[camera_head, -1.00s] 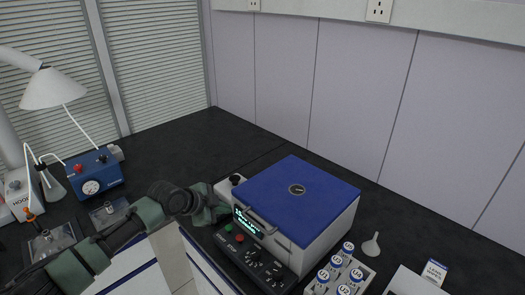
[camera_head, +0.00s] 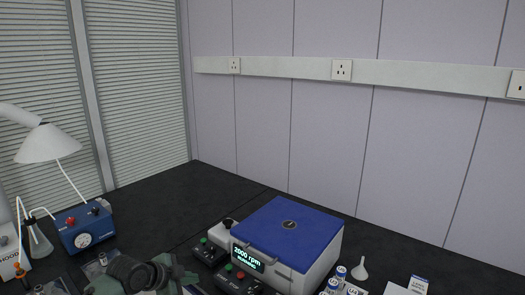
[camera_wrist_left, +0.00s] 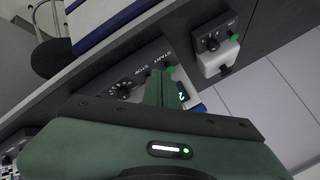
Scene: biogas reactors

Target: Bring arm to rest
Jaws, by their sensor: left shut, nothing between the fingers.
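My left arm, green and black, shows at the bottom edge of the head view, with my left gripper (camera_head: 182,278) just left of the centrifuge's control panel. Most of the arm is below the picture. In the left wrist view the green fingers (camera_wrist_left: 168,88) are together with nothing between them, in front of the panel with its green button. Whether they touch it I cannot tell. The centrifuge (camera_head: 290,225) has a closed blue lid and a lit display (camera_head: 247,257) reading 2000 rpm. My right arm is not seen.
A smaller control box (camera_head: 207,250) stands beside the centrifuge. A blue pump (camera_head: 83,228), a flask (camera_head: 38,240) and a white lamp (camera_head: 50,143) are at left. Capped vials (camera_head: 333,285) and a white funnel (camera_head: 359,268) are at right. The black bench behind is clear.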

